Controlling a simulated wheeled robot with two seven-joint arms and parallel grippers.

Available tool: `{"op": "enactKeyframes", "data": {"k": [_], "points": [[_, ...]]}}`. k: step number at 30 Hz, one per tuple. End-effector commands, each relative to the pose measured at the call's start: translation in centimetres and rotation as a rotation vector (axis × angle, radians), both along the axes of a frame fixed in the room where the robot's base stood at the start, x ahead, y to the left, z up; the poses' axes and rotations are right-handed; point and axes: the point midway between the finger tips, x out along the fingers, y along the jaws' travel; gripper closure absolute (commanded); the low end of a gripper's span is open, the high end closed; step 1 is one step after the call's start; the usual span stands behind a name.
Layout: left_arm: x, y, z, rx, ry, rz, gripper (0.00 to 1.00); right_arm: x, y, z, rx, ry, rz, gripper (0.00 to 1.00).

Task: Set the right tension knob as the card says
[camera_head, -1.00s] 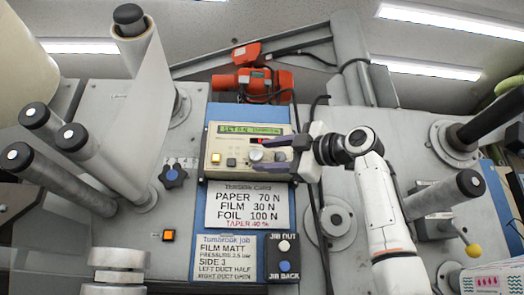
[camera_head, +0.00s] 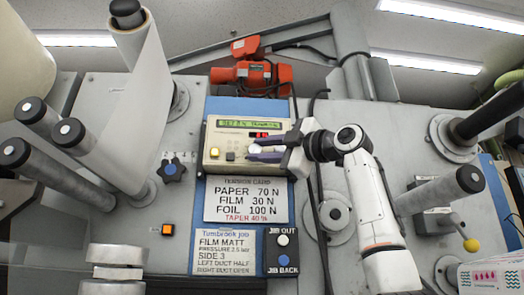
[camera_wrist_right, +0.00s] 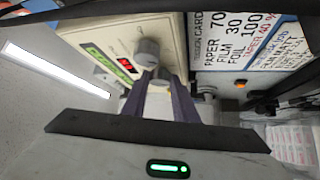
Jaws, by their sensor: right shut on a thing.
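The tension control box (camera_head: 217,148) is a beige panel with a green text display (camera_head: 248,124), small red digits and a pale round knob (camera_head: 254,148). My right gripper (camera_head: 262,152) reaches in from the right and is shut on the knob. In the right wrist view the knob (camera_wrist_right: 147,52) sits at the tips of the two dark fingers (camera_wrist_right: 160,85). The tension card (camera_head: 247,201) below reads paper 70 N, film 30 N, foil 100 N, taper 40 %. The job card (camera_head: 224,250) reads film matt. The display text and digits are too blurred to read surely. My left gripper is out of view.
A blue star knob (camera_head: 172,169) and rollers (camera_head: 75,135) stick out at left. The jib button box (camera_head: 283,252) is below right. An orange-red hoist (camera_head: 250,75) hangs above. A roller (camera_head: 440,190) sticks out at right.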

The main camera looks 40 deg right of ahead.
Motion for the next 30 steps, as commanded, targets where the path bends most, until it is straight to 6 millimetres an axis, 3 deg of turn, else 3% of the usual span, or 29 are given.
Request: {"op": "enactKeyframes", "data": {"k": [15,30], "points": [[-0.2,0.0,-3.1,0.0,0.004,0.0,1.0,0.3,0.3,-1.0,0.25,-0.209,0.0,0.96],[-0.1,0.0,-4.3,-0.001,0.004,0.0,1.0,0.5,0.5,-1.0,0.44,-0.368,0.0,0.96]]}}
